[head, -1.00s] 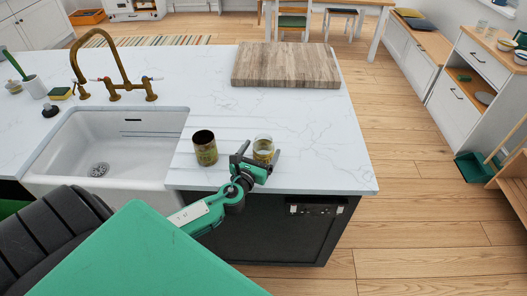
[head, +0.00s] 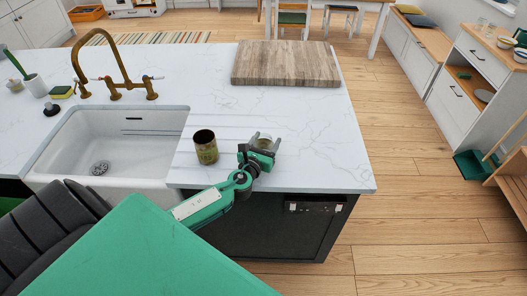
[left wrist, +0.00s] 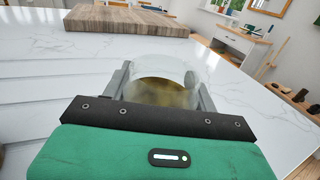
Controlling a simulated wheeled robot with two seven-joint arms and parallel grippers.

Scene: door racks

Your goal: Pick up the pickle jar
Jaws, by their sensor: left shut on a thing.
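A pickle jar (head: 265,141) of clear glass with yellowish-brown contents is on the white marble counter, near its front edge. In the head view my left gripper (head: 263,150) reaches over the counter edge and hides most of the jar. In the left wrist view the jar (left wrist: 160,88) is between the two grey fingers (left wrist: 160,90), one on each side. The left gripper is shut on it. The jar looks upright; I cannot tell whether its base touches the counter. My right gripper is not in view.
A dark can with a green-brown label (head: 206,150) stands just left of the jar. A white sink (head: 120,145) with a brass faucet (head: 113,75) is farther left. A wooden cutting board (head: 286,65) lies at the back. The counter right of the jar is clear.

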